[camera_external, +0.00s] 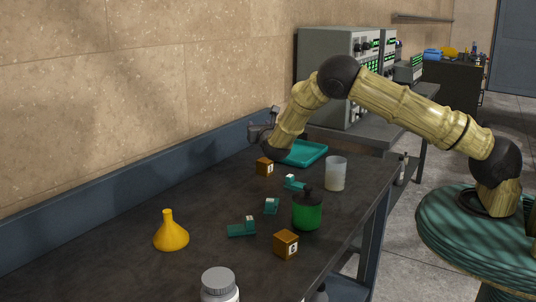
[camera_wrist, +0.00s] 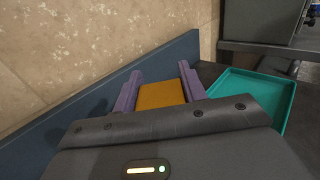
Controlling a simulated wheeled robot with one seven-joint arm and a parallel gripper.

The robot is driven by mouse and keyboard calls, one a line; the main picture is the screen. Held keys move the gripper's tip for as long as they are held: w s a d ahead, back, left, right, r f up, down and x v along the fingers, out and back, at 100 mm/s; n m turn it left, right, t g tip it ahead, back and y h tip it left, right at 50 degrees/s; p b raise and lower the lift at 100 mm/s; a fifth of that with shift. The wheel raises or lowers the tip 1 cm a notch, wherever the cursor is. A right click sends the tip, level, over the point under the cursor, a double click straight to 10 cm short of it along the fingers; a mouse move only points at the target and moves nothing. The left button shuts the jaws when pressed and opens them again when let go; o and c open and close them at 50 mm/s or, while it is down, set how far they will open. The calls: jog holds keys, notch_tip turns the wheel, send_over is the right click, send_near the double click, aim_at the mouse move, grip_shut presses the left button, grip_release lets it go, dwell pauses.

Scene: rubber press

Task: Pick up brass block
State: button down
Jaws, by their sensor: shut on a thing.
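A brass block (camera_wrist: 162,94) sits between the two purple fingers of my gripper (camera_wrist: 160,84) in the wrist view, and the gripper is shut on it. In the external view a brass block (camera_external: 264,167) shows just below my wrist, in front of the teal tray; the fingers are mostly hidden there by the arm. I cannot tell whether this block touches the table or hangs slightly above it. A second brass-coloured block (camera_external: 286,244), with a marked face, stands near the table's front right edge, apart from my gripper.
The teal tray (camera_wrist: 268,84) lies right of my gripper in the wrist view. A blue-grey ledge (camera_external: 120,193) borders the wall.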

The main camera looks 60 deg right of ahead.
jog(key=shift+r, duration=1.9)
jog(key=shift+s+f+b, duration=0.1)
jog(key=shift+f+b, duration=0.05)
jog(key=shift+b, duration=0.55)
jog(key=shift+s+a+b, duration=0.1)
jog(key=shift+s+b, duration=0.15)
jog(key=shift+b, duration=0.8)
jog(key=shift+s+h+b, duration=0.3)
jog(key=shift+b, duration=0.55)
jog(key=shift+r, duration=0.3)
jog(key=shift+f, duration=0.1)
jog(key=shift+s+f, duration=0.1)
jog(key=shift+f, duration=0.15)
notch_tip(320, 180, down, 5)
jog(key=shift+f+p, duration=0.1)
jog(key=shift+p, duration=0.35)
jog(key=shift+f, duration=0.15)
